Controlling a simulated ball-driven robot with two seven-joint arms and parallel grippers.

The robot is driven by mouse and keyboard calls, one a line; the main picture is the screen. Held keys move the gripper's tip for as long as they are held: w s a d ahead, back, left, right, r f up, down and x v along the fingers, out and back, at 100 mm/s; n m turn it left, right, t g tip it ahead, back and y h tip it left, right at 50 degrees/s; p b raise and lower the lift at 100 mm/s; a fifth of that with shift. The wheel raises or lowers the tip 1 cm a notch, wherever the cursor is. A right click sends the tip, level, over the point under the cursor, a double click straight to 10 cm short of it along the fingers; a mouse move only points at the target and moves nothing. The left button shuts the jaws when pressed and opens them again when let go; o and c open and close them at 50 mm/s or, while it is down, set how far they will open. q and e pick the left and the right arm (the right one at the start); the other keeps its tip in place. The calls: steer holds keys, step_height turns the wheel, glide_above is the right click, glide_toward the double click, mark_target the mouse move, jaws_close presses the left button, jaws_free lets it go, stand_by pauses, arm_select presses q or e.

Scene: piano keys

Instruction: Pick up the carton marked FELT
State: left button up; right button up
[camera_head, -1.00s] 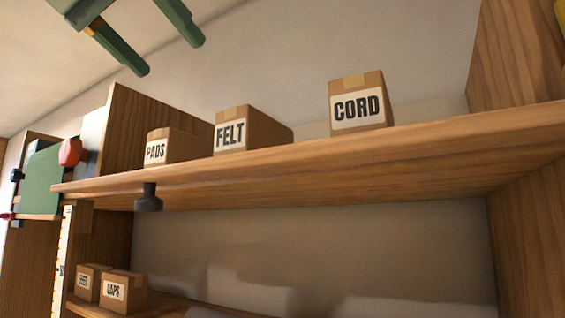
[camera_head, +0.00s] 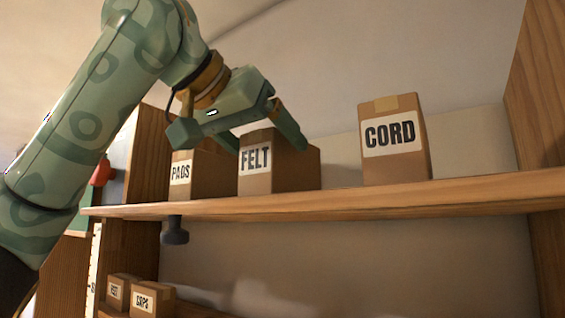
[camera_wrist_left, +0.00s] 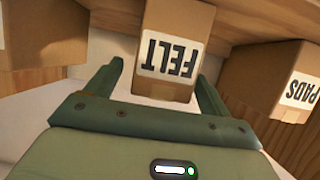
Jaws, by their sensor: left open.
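The FELT carton (camera_head: 268,181) is a brown box with a white label, upright on the wooden shelf between two other cartons. My left gripper (camera_head: 268,148) is open and empty at its upper part, coming from the upper left. In the head view one finger overlaps the carton's upper right, and the gripper hides part of its top. In the left wrist view the FELT carton (camera_wrist_left: 178,22) appears upside down, with its near end between the two spread fingers (camera_wrist_left: 162,72). I cannot tell whether they touch it. My right gripper is not in view.
The PADS carton (camera_head: 205,182) stands close on the left, and the CORD carton (camera_head: 395,158) stands apart on the right. The upper shelf (camera_head: 380,203) has a dark knob (camera_head: 174,236) beneath it. Two small cartons, one marked CAPS (camera_head: 150,301), are lower left.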

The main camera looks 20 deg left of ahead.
arm_select(q)
steer(key=x, duration=0.3)
steer(key=shift+w+f+p, duration=0.1)
steer(key=shift+w+p, duration=0.25)
steer(key=shift+s+a, duration=0.1)
steer(key=shift+s, duration=0.2)
steer(key=c, duration=1.2)
steer(key=shift+w, duration=0.1)
